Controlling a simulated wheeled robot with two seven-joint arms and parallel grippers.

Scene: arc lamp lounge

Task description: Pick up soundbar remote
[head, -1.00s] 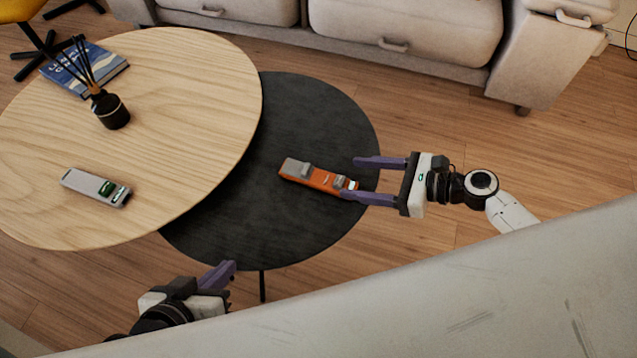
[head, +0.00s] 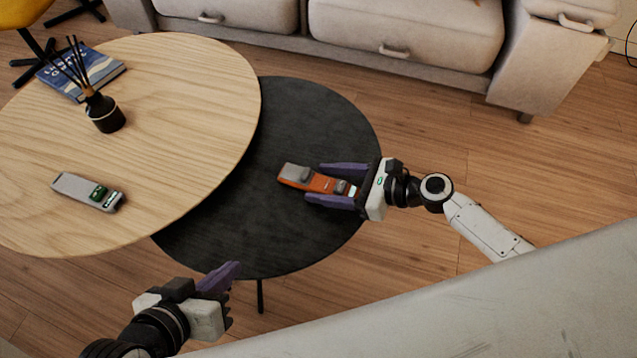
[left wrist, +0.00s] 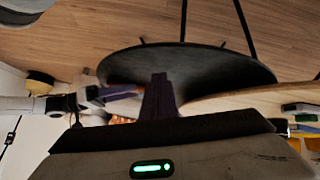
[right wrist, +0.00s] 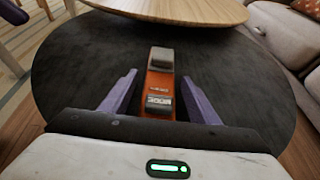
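An orange, remote-like bar (head: 320,184) with grey blocks on it lies on the low black round table; it also shows in the right wrist view (right wrist: 160,87). A second, grey bar (head: 88,192) with green and white parts lies on the wooden table. I cannot read which one is the soundbar remote. My right gripper (head: 315,183) is open, with its purple fingers on either side of the orange bar's near part, apart from its sides. My left gripper (head: 222,277) is shut and empty, in front of the tables; its fingers meet in the left wrist view (left wrist: 159,95).
The wooden round table (head: 190,90) overlaps the black table (head: 320,115) from above on the left. A reed diffuser (head: 104,113) and a blue book (head: 95,70) stand toward its back. A sofa (head: 400,40) runs along the back. The floor to the right is clear.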

